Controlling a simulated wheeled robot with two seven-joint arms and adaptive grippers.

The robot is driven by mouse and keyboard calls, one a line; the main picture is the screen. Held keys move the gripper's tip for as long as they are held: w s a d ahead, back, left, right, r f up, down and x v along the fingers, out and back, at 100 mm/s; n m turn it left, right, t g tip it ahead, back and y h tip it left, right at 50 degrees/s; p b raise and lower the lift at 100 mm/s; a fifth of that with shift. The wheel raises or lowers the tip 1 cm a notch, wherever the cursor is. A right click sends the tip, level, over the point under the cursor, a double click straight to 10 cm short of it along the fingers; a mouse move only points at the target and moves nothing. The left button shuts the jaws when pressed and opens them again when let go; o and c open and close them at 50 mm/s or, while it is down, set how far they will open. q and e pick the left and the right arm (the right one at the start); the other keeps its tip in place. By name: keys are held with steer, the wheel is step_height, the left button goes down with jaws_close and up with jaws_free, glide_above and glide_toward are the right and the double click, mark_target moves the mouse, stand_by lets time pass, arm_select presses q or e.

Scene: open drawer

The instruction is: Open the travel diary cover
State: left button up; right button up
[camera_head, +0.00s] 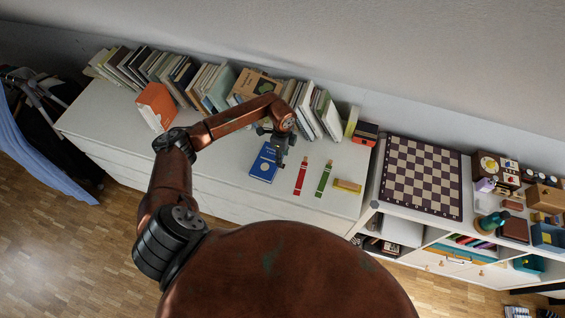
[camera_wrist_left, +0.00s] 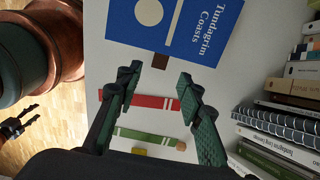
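The travel diary is a closed blue book (camera_head: 264,162) lying flat on the white cabinet top. In the left wrist view the blue cover (camera_wrist_left: 205,32) reads "Tundagrim Coasts", with a small brown tab (camera_wrist_left: 160,62) at its near edge. My left gripper (camera_head: 281,162) is above the diary's right side. In the left wrist view its two green-black fingers (camera_wrist_left: 157,76) are spread and empty, with the brown tab just beyond and between the tips. My right gripper (camera_wrist_left: 32,115) appears at the left of that view, over the floor, with its fingers apart.
A red strip (camera_head: 300,176), a green strip (camera_head: 324,178) and a yellow block (camera_head: 347,186) lie right of the diary. A chessboard (camera_head: 421,176) lies farther right.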

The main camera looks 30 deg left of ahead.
mark_target(271, 162)
arm_select(q)
steer(key=shift+f, duration=2.7)
steer(key=shift+c, duration=0.5)
jaws_close()
steer(key=shift+d, duration=0.1)
